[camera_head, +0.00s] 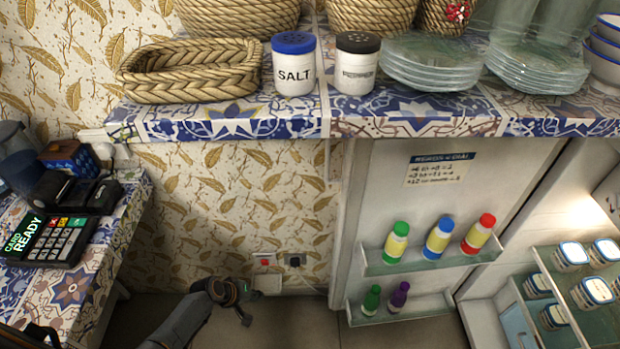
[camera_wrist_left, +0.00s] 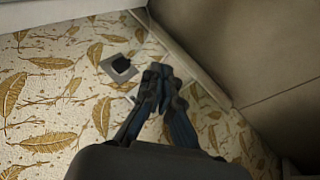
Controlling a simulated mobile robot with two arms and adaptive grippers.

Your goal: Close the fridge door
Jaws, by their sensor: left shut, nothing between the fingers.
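The fridge door (camera_head: 398,213) stands open below the counter, with its inner side facing me. Its racks hold bottles, and a paper note is stuck near its top. The fridge interior (camera_head: 492,318) lies open to the right of the door. My left gripper (camera_head: 246,305) is low, left of the door and apart from it, in front of the papered wall. In the left wrist view, its fingertips (camera_wrist_left: 158,76) are together and empty. The door's outer side is hidden in the head view. My right gripper is not in view.
Above the door, the tiled counter (camera_head: 225,118) holds a basket (camera_head: 190,68), salt and pepper shakers and glass plates. A side table (camera_head: 70,295) with a card reader (camera_head: 50,238) stands left. Wall sockets (camera_head: 264,261) are behind my left gripper. Floor between table and door is clear.

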